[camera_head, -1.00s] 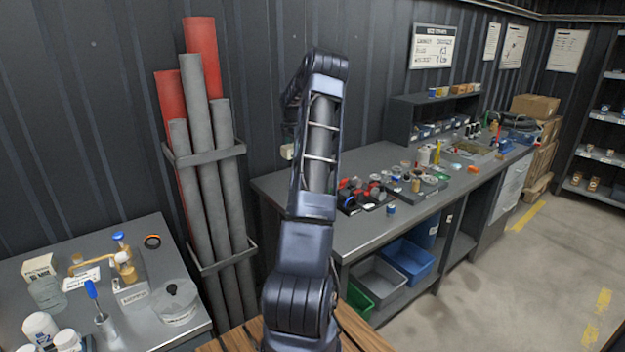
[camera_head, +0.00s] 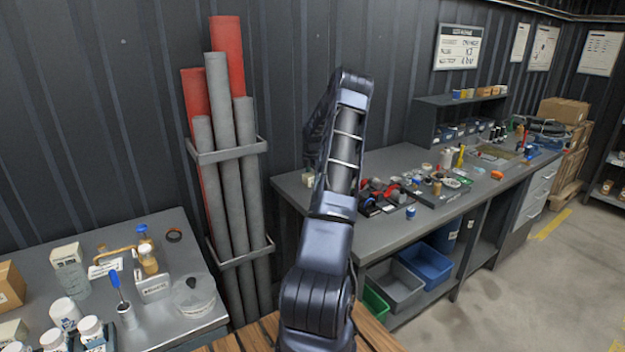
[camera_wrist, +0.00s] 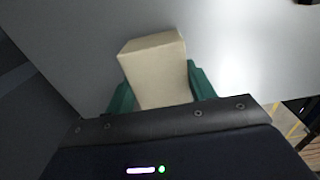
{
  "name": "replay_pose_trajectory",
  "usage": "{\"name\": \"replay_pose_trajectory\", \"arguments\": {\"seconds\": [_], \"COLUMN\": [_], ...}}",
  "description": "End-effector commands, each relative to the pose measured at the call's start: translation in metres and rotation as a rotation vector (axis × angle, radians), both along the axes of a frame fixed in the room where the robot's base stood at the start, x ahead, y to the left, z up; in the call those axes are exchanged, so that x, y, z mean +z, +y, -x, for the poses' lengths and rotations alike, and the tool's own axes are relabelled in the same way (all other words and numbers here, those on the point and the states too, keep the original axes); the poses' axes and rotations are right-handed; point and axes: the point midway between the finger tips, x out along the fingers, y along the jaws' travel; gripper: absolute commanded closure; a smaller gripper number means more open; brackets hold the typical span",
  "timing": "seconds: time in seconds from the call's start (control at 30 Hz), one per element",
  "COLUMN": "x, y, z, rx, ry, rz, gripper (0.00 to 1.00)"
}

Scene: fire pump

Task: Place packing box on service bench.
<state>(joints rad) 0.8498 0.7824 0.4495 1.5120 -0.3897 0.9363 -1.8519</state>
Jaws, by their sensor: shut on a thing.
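In the wrist view a plain cream packing box (camera_wrist: 155,70) sits between the green fingers of my gripper (camera_wrist: 160,82), which is shut on it. A smooth grey surface (camera_wrist: 245,45) lies beyond the box; I cannot tell the gap between them. In the head view my arm hides the gripper, and only a small cream patch, likely the box (camera_head: 308,179), shows left of the arm. A long grey bench (camera_head: 385,235) stands behind and right of the arm. A smaller grey bench (camera_head: 185,255) is at left. No label shows which is the service bench.
The left bench holds bottles, a white carton (camera_head: 69,270) and a brown box (camera_head: 9,286). Grey and red pipes (camera_head: 228,150) stand in a wall rack. The long bench carries small parts (camera_head: 380,195), with bins (camera_head: 395,285) below. Its near left end looks fairly clear.

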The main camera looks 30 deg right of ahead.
Motion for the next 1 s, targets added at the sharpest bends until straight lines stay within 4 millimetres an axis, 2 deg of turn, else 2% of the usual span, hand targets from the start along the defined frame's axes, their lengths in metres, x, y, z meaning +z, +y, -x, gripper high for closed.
{"name": "replay_pose_trajectory", "arguments": {"seconds": [0.1,0.47,0.5,0.6,0.87,1.0], "x": [-0.011,-0.0139,-0.0142,-0.014,-0.0137,-0.007], "y": [0.0004,0.0004,0.0004,0.0004,0.0003,0.0], "z": [0.0001,0.0001,0.0001,0.0001,0.0001,0.0], "rx": [0.0,0.001,0.001,0.001,0.001,0.0], "ry": [0.001,0.0,0.0,0.0,0.0,0.0], "rz": [0.0,0.0,0.0,0.0,0.0,0.001], "gripper": [0.72,0.72,0.42,0.24,0.24,0.24]}}
